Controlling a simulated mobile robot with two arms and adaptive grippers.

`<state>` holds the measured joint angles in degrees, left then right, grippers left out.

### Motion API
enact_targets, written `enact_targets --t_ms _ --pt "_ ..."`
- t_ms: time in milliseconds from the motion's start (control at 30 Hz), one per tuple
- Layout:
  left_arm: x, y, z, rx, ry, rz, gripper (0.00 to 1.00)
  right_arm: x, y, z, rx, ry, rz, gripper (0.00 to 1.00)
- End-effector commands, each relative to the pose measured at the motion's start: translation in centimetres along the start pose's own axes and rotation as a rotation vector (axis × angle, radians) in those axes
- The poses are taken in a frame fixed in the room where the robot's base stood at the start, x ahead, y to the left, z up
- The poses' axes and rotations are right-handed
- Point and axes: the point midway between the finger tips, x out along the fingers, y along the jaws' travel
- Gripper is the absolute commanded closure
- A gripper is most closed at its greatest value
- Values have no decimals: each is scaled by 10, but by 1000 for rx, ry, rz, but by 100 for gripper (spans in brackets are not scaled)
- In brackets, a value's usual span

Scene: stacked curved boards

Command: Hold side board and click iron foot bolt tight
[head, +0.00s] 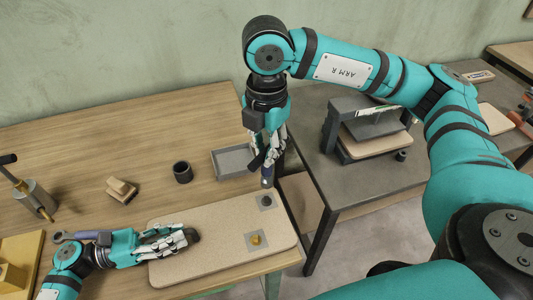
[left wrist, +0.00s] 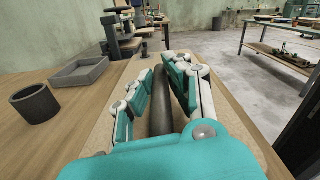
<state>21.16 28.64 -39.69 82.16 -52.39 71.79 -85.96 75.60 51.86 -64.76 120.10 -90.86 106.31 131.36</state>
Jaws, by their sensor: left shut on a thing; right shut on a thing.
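The beige side board (head: 205,262) lies flat on the wooden table. Two grey square iron feet sit on it, a near one (head: 247,246) with a brass-coloured bolt (head: 256,240) and a far one (head: 272,205) with a grey bolt (head: 265,201). My left gripper (head: 185,240) lies low over the board's left part, shut on a dark rod (left wrist: 161,105) that runs between its fingers. My right gripper (head: 267,160) points down near the board's far end, shut on a dark tool whose grey tip (head: 266,182) is above the far foot. Contact with the bolt cannot be told.
A grey tray (head: 222,166) and a dark cup (head: 182,172) stand behind the board. A ring-ended tool (head: 60,237) shows beside my left wrist. Small wooden blocks (head: 121,190) and a metal pot (head: 37,198) are at left. A grey table (head: 310,115) stands right, across a gap.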

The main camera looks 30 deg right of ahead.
Motion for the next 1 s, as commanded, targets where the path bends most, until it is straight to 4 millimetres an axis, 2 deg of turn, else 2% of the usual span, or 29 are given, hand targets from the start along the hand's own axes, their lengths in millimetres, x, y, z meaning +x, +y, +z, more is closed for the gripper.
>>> enact_targets --t_ms 367,400,600,867,1000 --pt "0 0 0 0 1 0 100 -1 0 0 0 0 0 100" --pt "0 0 0 0 1 0 82 -1 0 0 0 0 0 100" --pt "0 0 0 0 0 -1 59 -1 0 0 0 0 0 100" --pt "-1 0 1 0 -1 -1 59 -1 0 0 0 0 0 100" --pt "-12 0 0 -1 1 1 59 -1 0 0 0 0 0 100"
